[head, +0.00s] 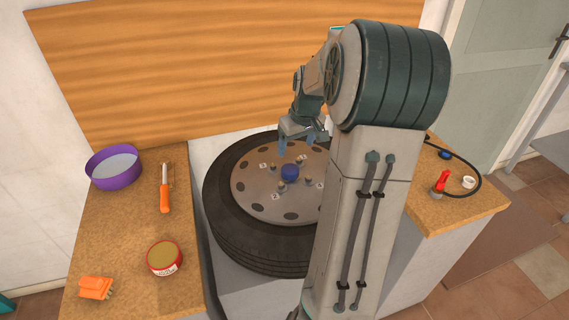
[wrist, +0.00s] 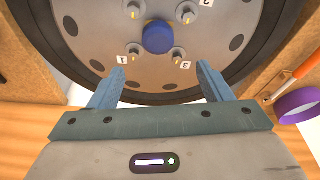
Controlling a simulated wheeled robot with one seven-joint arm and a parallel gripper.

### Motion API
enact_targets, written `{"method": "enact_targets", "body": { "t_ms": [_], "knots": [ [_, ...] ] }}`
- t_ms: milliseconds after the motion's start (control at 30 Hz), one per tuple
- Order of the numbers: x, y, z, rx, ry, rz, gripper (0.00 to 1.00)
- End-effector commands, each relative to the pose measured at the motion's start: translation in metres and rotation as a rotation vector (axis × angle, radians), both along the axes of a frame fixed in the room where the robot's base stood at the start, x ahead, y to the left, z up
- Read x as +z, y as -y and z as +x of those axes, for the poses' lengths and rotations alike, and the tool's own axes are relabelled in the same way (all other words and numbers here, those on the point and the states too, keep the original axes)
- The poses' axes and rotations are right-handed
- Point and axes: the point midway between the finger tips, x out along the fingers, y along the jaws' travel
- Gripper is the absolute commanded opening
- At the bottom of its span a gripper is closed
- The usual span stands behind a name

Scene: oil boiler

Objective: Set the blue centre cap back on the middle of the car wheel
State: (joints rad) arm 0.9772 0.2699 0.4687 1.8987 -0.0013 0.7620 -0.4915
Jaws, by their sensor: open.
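The car wheel (head: 250,228) lies flat with its grey disc facing up. The blue centre cap (head: 290,172) is at the middle of the disc, among several studs with numbered labels. In the wrist view the cap (wrist: 158,38) shows a little brassy yellow at its far edge; I cannot tell whether it sits fully down. My gripper (head: 303,142) is above the far part of the wheel. In the wrist view my gripper (wrist: 161,72) is open and empty, its fingers apart and pointing toward the cap, which is beyond the tips and untouched.
On the left worktop (head: 130,225) are a purple bowl (head: 114,168), an orange-handled tool (head: 165,190), a round tin (head: 164,258) and an orange plug-like item (head: 96,288). On the right worktop are a red-handled valve (head: 440,184), a white ring (head: 468,182) and a black hose (head: 470,168). A wooden board stands behind.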

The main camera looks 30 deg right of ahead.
Motion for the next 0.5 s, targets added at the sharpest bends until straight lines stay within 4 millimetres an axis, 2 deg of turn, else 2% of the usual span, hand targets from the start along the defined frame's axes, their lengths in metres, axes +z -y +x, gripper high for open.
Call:
{"method": "enact_targets", "body": {
  "t_ms": [167, 233, 300, 500],
  "knots": [
    [0.015, -0.052, -0.011, 0.024, -0.03, -0.032, 0.72],
    [0.022, -0.081, -0.023, 0.03, -0.041, -0.049, 0.72],
    [0.029, -0.11, -0.038, 0.033, -0.05, -0.064, 0.72],
    [0.043, -0.177, -0.091, 0.03, -0.046, -0.076, 0.72]
  ]
}}
